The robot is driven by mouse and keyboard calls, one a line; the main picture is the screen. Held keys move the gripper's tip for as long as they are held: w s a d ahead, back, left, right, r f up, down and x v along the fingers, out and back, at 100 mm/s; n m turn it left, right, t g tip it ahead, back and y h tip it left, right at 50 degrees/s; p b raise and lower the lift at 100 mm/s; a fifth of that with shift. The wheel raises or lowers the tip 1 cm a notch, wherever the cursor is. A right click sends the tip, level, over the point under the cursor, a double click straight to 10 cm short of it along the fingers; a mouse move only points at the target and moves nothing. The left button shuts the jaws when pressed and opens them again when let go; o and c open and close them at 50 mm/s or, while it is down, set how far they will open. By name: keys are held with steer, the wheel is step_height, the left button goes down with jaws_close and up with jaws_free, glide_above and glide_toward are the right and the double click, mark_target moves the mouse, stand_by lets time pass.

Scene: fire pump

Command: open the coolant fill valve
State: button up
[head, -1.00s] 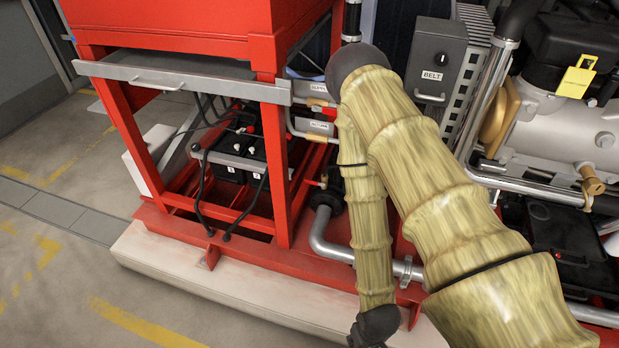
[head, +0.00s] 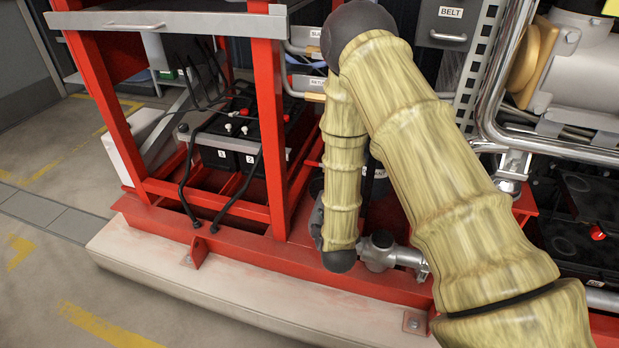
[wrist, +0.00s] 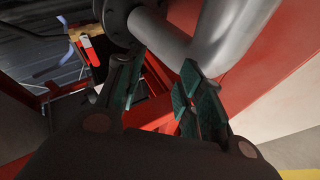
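I cannot tell for certain which part is the coolant fill valve. In the wrist view a small red piece with a white patch (wrist: 90,45), possibly a valve lever, sits at upper left beside a brass-coloured pipe end. It is beyond and left of my gripper (wrist: 160,76). My gripper is open, its green-padded fingers apart with nothing held. A thick grey pipe (wrist: 195,40) with a round flange lies just past the fingertips; contact cannot be told. In the head view my arm hides most of the gripper.
A red frame (head: 270,130) holds black batteries (head: 225,150) with cables on the left. A grey pipe (head: 405,256) runs low beside my arm. A BELT box (head: 447,22) and silver pipes stand on the right. The floor at left is clear.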

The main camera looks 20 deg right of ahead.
steer(key=w+r+n+t+b, duration=0.25)
steer(key=w+b, duration=0.25)
steer(key=w, duration=0.3)
steer(key=n+t+h+b, duration=0.2)
steer(key=t+b, duration=0.1)
steer(key=b, duration=0.1)
glide_toward(310, 164)
steer(key=b+x, duration=0.3)
steer(key=x, duration=0.7)
steer(key=shift+w+d, duration=0.1)
steer(key=shift+w, duration=0.2)
jaws_close()
